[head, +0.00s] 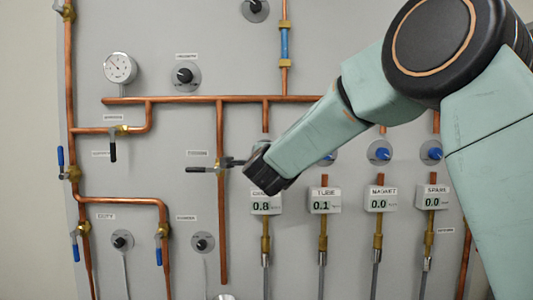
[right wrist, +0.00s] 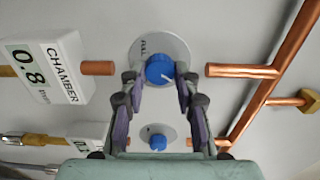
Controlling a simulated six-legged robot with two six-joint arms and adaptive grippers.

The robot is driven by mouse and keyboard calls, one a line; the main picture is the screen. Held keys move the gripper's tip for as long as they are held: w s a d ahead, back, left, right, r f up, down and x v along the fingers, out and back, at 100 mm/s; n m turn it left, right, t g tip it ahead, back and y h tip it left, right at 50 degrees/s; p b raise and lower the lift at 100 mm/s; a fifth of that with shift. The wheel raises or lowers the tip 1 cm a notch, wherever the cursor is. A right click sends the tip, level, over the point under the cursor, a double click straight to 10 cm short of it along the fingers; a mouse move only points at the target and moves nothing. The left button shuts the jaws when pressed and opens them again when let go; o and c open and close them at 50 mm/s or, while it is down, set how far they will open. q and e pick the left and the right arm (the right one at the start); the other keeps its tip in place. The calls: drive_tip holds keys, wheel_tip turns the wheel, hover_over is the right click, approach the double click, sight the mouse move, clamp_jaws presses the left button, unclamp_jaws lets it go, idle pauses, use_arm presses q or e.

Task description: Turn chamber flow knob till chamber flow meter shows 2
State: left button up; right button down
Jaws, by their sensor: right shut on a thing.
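The chamber flow meter (head: 266,201) is a white box on the panel reading 0.8 in the head view. It also shows in the right wrist view (right wrist: 42,70), labelled CHAMBER. The chamber flow knob (right wrist: 160,69) is blue with a white pointer mark, on a round grey plate. My right gripper (right wrist: 160,76) has its two fingers on either side of this knob and is shut on it. In the head view the right gripper (head: 262,170) covers the knob, so it is hidden there. My left gripper is not in view.
Further meters stand to the right: TUBE (head: 325,201) at 0.1, MAGNET (head: 380,199) at 0.0 and SPARE (head: 432,197) at 0.0. A second blue knob (right wrist: 158,142) is close beside the gripper. Copper pipes (head: 220,240) and a black-handled valve (head: 215,169) lie left of the gripper.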

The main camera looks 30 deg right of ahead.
drive_tip(key=shift+n, duration=0.6)
drive_tip(key=c, duration=1)
unclamp_jaws()
drive_tip(key=shift+a, duration=0.15)
drive_tip(key=v, duration=0.7)
drive_tip(key=shift+s, duration=0.25)
drive_tip(key=shift+w, duration=0.1)
drive_tip(key=shift+a, duration=0.1)
